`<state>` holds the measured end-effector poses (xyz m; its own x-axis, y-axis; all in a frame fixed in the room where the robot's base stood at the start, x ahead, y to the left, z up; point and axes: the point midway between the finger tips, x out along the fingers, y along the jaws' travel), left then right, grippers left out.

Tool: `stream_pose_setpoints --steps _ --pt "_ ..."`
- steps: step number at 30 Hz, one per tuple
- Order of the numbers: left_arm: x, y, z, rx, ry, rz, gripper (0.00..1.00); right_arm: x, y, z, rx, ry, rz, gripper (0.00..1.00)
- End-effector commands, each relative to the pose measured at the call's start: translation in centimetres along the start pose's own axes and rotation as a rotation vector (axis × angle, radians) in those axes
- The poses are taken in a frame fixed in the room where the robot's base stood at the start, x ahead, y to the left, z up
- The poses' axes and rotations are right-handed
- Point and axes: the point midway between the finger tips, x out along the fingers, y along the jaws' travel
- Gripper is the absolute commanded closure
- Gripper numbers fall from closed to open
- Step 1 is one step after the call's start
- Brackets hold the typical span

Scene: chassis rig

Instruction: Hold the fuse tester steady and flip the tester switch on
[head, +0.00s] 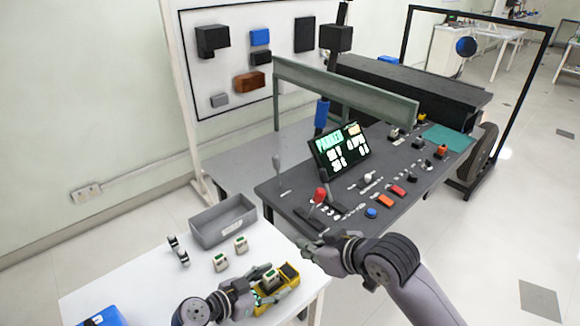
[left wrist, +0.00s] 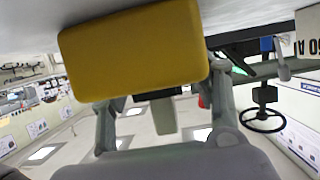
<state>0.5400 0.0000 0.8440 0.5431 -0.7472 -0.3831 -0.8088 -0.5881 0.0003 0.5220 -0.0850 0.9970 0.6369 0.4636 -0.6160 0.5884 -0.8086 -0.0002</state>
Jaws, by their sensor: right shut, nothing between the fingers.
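The fuse tester (head: 290,278) is a small yellow box with a dark top on the white table's front right. A pale green-and-white module (head: 271,278) shows on it. My left gripper (head: 263,284) is low at the tester's left side. In the left wrist view the tester's yellow face (left wrist: 133,50) fills the space by the fingers (left wrist: 165,100). The right finger is beside its edge; the left fingertip is hidden behind it, so I cannot tell whether they press on it. My right gripper (head: 304,247) is shut and empty, above and right of the tester. I cannot make out the tester switch.
A grey bin (head: 222,222) stands at the back of the white table (head: 150,270), with several small modules (head: 220,262) before it. A blue object (head: 104,317) is at the front left. A dark console (head: 290,190) with a lit screen (head: 340,150), levers and buttons stands behind right.

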Motion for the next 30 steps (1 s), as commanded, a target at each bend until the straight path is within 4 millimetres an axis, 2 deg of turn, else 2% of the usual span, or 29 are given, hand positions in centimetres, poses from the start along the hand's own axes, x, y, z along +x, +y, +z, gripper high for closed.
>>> stream_pose_setpoints --steps 7,17,23,30 --pt "0.0 0.0 0.0 0.0 0.0 0.0 0.26 0.0 0.0 0.0 0.0 0.0 0.0 1.0" --pt "-0.2 0.0 0.0 0.001 0.0 -0.001 0.26 0.0 0.0 0.0 0.0 0.0 0.0 1.0" --pt "-3.0 -0.1 0.1 0.003 -0.002 -0.002 0.26 0.0 0.0 0.0 0.0 0.0 0.0 1.0" --pt "-8.2 -0.1 0.1 0.003 -0.003 -0.001 0.26 0.0 0.0 0.0 0.0 0.0 0.0 1.0"
